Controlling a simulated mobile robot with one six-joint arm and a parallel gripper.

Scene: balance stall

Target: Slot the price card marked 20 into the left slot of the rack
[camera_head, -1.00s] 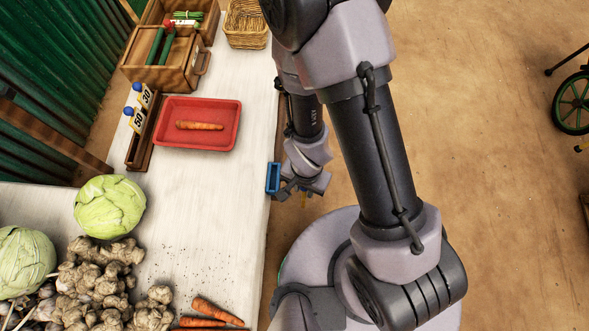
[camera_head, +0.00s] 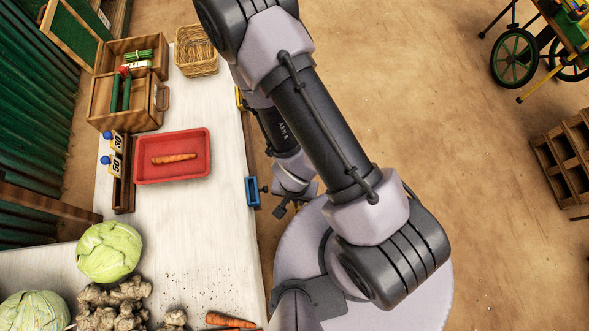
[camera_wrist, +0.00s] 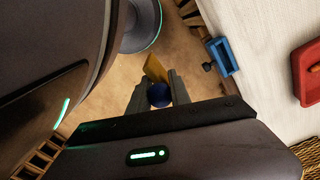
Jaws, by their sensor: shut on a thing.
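My gripper (camera_wrist: 158,92) is shut on the blue knob (camera_wrist: 159,95) of a yellow card (camera_wrist: 155,69) in the wrist view. The card's number cannot be read. In the head view my gripper (camera_head: 283,208) hangs off the table's right edge, beside a blue clamp-like holder, and the card is hidden there. The wooden rack (camera_head: 123,196) stands on the table at the left, far from my gripper. It holds two blue-knobbed cards, one marked 30 (camera_head: 116,142) and one marked 50 (camera_head: 113,163).
A red tray (camera_head: 200,173) with a carrot lies right of the rack. A wooden box (camera_head: 150,118) and a wicker basket (camera_head: 196,65) stand behind. Cabbages (camera_head: 109,252) and ginger are in front. The blue holder (camera_head: 252,191) sits on the table edge.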

